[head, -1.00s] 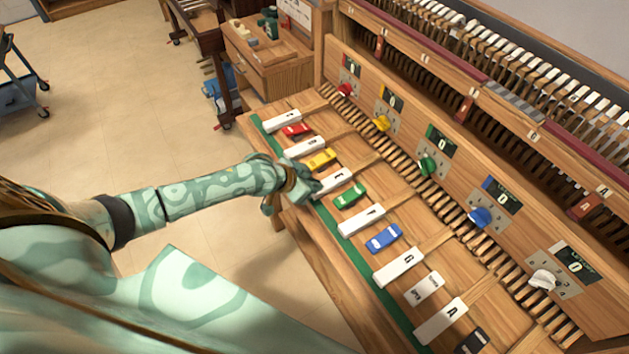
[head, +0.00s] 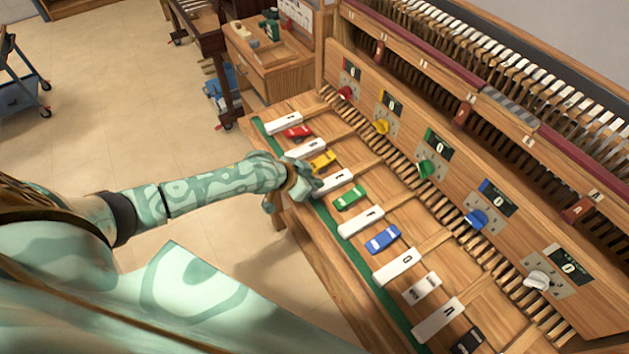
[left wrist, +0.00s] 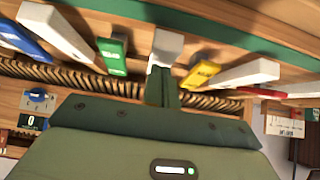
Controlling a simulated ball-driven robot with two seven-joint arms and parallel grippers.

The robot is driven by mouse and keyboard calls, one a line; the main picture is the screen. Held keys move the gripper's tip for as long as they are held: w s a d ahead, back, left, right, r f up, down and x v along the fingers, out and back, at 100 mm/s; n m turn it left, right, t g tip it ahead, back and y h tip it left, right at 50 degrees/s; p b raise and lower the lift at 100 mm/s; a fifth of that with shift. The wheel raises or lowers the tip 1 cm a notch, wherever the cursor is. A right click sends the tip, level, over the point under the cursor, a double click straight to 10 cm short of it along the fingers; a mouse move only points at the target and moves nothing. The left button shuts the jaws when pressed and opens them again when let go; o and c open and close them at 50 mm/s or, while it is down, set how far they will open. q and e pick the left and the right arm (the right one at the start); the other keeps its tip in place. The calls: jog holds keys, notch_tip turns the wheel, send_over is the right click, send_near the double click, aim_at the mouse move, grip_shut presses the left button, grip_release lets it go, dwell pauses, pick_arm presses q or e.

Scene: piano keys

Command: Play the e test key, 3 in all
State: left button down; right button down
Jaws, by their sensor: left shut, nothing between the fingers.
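The white E key (head: 336,181) lies between the yellow block (head: 322,161) and the green block (head: 350,197) on the wooden keyboard. My left gripper (head: 310,186) is shut and empty at the near end of this key. In the left wrist view my shut fingers (left wrist: 163,90) point at the white key (left wrist: 168,46), with the green block (left wrist: 113,57) to the left and the yellow block (left wrist: 201,74) to the right. I cannot tell whether the fingertips touch the key or whether it is pressed. The display above the green knob (head: 438,148) appears to read 0. My right gripper is not in view.
Other white keys lie on both sides, including the F key (head: 361,221) and the D key (head: 305,149). A blue block (head: 383,239) and a red block (head: 298,132) sit between keys. The upright panel with knobs (head: 425,168) rises behind. Open floor (head: 120,130) lies to the left.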

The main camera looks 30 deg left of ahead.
pick_arm(q)
jog(key=w+d+r+p+v, duration=0.1)
jog(key=p+v, duration=0.5)
jog(key=v, duration=0.6)
jog(key=shift+a+r+p, duration=0.15)
jog(key=shift+r+p, duration=0.25)
jog(key=shift+r, duration=0.3)
jog(key=shift+w, duration=0.15)
dwell(4.0)
